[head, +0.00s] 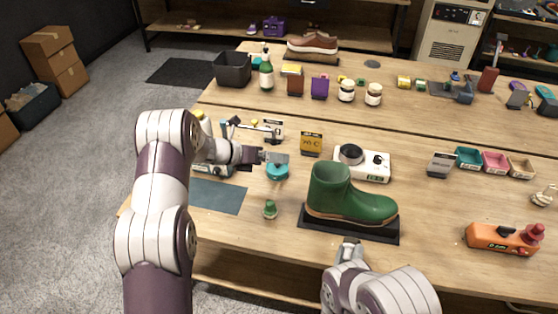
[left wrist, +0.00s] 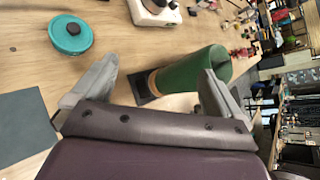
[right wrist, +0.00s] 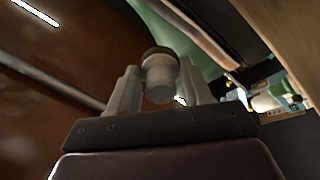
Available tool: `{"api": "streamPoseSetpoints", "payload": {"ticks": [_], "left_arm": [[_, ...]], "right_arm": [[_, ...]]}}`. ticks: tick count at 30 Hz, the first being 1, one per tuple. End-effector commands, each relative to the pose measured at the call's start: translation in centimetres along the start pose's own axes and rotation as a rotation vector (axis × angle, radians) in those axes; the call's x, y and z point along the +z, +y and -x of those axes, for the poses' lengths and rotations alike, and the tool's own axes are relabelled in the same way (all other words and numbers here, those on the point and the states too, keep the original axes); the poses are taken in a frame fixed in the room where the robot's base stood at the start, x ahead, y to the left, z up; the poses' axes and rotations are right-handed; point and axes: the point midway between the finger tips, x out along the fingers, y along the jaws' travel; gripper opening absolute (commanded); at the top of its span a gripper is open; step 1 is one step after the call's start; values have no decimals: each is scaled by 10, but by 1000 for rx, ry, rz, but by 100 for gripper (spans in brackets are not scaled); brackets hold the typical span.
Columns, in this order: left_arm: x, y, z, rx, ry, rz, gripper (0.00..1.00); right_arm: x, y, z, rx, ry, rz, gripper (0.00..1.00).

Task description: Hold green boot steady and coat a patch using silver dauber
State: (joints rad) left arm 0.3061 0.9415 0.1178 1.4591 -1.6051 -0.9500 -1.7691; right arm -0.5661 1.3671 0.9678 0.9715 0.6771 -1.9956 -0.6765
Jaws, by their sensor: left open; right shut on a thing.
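The green boot (head: 350,197) stands upright on a black stand (head: 350,224), toe to the right. Its shaft shows in the left wrist view (left wrist: 190,72), partly behind one finger. My left gripper (head: 272,157) is open and empty, to the left of the boot and apart from it; both fingers show in its wrist view (left wrist: 158,72). My right gripper (head: 349,246) is low in front of the boot, near the table's front edge. In the right wrist view it is shut on the silver dauber (right wrist: 159,80), which has a dark tip. Whether the tip touches the boot is unclear.
A teal round tin (head: 277,172) lies below my left gripper. An orange tool (head: 503,238) lies at the right. The table between boot and orange tool is clear.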

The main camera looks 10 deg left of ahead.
Motion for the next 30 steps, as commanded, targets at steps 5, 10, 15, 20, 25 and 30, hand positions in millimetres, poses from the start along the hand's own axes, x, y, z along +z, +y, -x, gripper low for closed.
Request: {"api": "streamPoseSetpoints", "payload": {"ticks": [5,10,15,20,25,30], "left_arm": [[-6,-54,11,-316,41,-651,100],[-9,-69,14,-395,-2,-838,100],[-14,-78,-12,-396,-5,-857,100],[-19,-91,-48,-394,-5,-855,100],[-24,-102,-80,-393,-5,-853,100],[-26,-107,-94,-390,-7,-854,100]], "right_arm": [[0,0,0,0,0,0,25],[0,0,0,0,0,0,25],[0,0,0,0,0,0,25],[0,0,0,0,0,0,25],[0,0,0,0,0,0,25],[0,0,0,0,0,0,25]]}}
